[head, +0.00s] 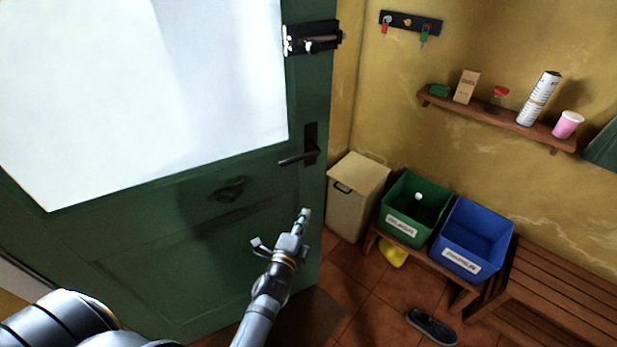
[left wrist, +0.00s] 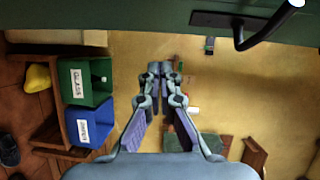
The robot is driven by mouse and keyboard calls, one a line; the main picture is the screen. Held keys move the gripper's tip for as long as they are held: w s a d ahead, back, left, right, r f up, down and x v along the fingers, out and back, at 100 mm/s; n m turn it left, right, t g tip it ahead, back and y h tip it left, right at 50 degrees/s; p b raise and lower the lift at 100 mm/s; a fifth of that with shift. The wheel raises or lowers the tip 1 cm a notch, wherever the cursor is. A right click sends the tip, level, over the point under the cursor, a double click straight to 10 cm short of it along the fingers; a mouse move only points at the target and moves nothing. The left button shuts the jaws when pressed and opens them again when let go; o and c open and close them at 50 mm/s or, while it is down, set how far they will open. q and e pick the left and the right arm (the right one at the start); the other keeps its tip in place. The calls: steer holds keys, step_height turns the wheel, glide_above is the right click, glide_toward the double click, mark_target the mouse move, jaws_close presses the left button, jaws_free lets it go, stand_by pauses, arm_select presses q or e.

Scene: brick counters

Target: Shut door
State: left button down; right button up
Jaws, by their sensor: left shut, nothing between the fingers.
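The green door (head: 262,190) with a large pale pane fills the left of the head view. Its right edge stands in front of the yellow wall; I cannot tell how far it is from its frame. A black lever handle (head: 308,150) sits near that edge, below a bolt (head: 313,38). My left gripper (head: 304,213) is shut and empty, in front of the door's lower right part, below the handle. In the left wrist view the door (left wrist: 130,20) and the handle (left wrist: 240,28) lie along the top, with the shut fingertips (left wrist: 160,68) apart from them. My right gripper is out of view.
Right of the door stand a beige bin (head: 357,190), a green box (head: 393,218) and a blue box (head: 452,253) on a low bench. A slatted bench (head: 560,290) and a dark shoe (head: 432,327) are at lower right. A wall shelf (head: 490,122) holds small items.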

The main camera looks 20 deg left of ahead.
arm_select(q)
step_height(320, 180, up, 2)
steer(key=r, duration=0.1)
glide_toward(312, 168)
steer(key=w+d, duration=0.3)
steer(key=shift+w+a+f+m+t+b, duration=0.2)
steer(key=shift+w+a+b, duration=0.1)
steer(key=shift+w+a, duration=0.3)
steer(key=shift+w+a+f+m+t+b, duration=0.1)
steer(key=shift+w+a+f+m+b, duration=0.15)
steer(key=shift+w+a, duration=0.4)
steer(key=shift+w+a+r, duration=0.15)
steer(key=shift+w+a, duration=0.1)
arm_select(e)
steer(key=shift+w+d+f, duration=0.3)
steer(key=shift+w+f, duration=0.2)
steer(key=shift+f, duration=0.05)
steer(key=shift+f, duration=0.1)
